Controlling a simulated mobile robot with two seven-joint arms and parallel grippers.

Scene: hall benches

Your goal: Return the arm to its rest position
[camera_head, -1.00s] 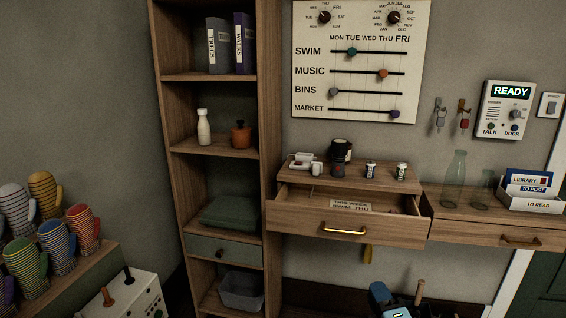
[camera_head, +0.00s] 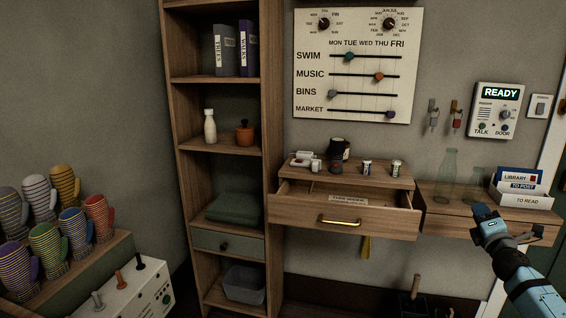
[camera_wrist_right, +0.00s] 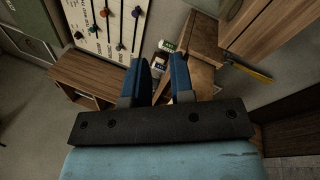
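My right arm comes in from the lower right in the head view. Its gripper (camera_head: 484,216) is in the air in front of the right-hand wooden drawer unit, apart from the things there. In the right wrist view the two blue fingers of this gripper (camera_wrist_right: 160,70) stand apart with a narrow gap, and only background shows between them. The gripper holds nothing that I can see. My left gripper is not in view.
The middle drawer (camera_head: 340,222) stands pulled open. Glass bottles (camera_head: 449,172) and a letter box (camera_head: 527,199) stand close behind my right gripper. A tall shelf (camera_head: 170,100) stands left of the drawer. A mitten rack (camera_head: 105,252) and white control box (camera_head: 135,292) are at lower left.

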